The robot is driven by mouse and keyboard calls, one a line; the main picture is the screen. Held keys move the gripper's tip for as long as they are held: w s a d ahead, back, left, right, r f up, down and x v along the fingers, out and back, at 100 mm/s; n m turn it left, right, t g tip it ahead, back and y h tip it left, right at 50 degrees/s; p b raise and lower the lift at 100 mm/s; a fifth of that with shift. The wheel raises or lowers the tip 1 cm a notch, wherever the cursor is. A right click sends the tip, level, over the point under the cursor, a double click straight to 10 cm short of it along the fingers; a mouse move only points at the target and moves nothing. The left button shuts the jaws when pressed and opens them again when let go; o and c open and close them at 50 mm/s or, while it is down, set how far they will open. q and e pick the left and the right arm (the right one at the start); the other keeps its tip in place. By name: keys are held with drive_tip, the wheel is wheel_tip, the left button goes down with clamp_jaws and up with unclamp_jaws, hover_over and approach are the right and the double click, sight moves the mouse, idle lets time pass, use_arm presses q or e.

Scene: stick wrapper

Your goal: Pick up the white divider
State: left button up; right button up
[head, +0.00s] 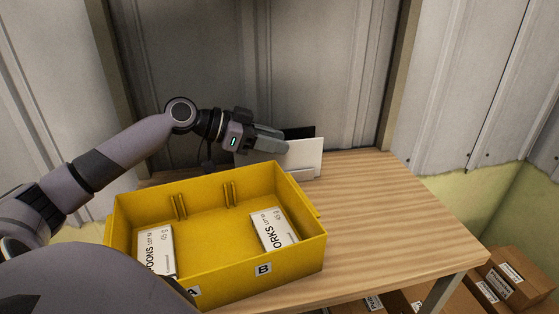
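My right gripper is not in view.
Two white printed boxes lie in the bin, one at the left (156,250) and one at the right (273,229). The wooden table (400,225) is clear to the right of the bin. Cardboard boxes (515,280) are at the lower right. A metal wall (270,60) stands behind.

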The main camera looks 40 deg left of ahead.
use_arm(q)
drive_tip(key=shift+w+d, duration=0.1)
clamp_jaws()
idle(0.3)
